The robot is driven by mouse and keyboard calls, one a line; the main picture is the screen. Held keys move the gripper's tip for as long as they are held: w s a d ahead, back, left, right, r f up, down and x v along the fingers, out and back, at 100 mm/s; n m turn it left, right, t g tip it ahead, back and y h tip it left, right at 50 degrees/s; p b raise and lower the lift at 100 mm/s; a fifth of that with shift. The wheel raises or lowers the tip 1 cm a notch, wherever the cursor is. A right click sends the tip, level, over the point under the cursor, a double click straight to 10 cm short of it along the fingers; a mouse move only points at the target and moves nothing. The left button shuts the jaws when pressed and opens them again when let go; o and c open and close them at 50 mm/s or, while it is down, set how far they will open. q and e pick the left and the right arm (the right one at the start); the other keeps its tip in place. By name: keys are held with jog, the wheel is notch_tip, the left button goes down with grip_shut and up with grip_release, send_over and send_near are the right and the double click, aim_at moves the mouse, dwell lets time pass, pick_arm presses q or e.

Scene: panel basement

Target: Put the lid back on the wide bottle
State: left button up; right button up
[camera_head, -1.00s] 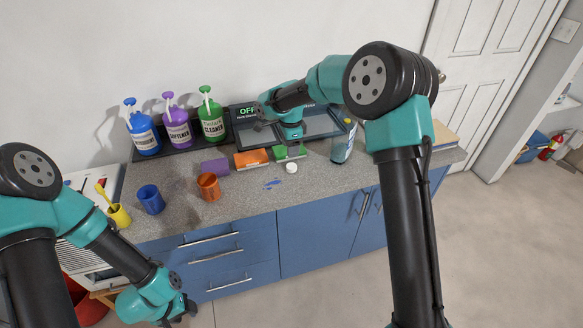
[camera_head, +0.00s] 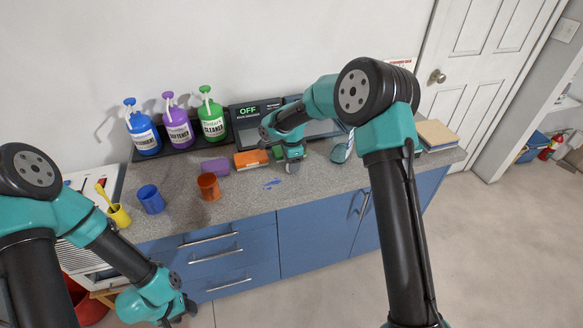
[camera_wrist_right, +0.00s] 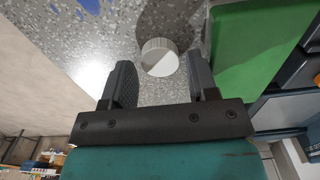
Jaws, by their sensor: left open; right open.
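A small white ridged lid (camera_wrist_right: 160,57) lies on the speckled counter in the right wrist view. In the head view my right gripper (camera_head: 293,167) is low over the counter and hides the lid. A bottle (camera_head: 341,152), probably the wide bottle, stands right of this gripper, largely hidden by my right arm. My left gripper (camera_head: 178,316) is open and empty, low at the front left, off the counter.
A green sponge (camera_wrist_right: 258,45) lies close beside the right gripper. Orange (camera_head: 251,158) and purple (camera_head: 215,166) sponges, an orange cup (camera_head: 208,186) and a blue cup (camera_head: 150,199) stand left. Pump bottles (camera_head: 212,122) line the back. The counter front near blue marks (camera_head: 272,184) is clear.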

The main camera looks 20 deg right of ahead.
jog(key=shift+f, duration=0.6)
jog(key=shift+c, duration=0.5)
jog(key=c, duration=0.6)
jog(key=shift+r, duration=0.15)
jog(key=shift+r, duration=0.25)
notch_tip(320, 180, up, 3)
jog(key=shift+f, duration=0.2)
jog(key=s+a, duration=0.1)
jog(key=s, duration=0.4)
jog(key=s+a+r, duration=0.1)
jog(key=s+a, duration=0.1)
jog(key=s, duration=0.3)
jog(key=s+a, duration=0.1)
jog(key=s, duration=0.4)
jog(key=shift+s+a+r, duration=0.25)
jog(key=shift+r, duration=0.05)
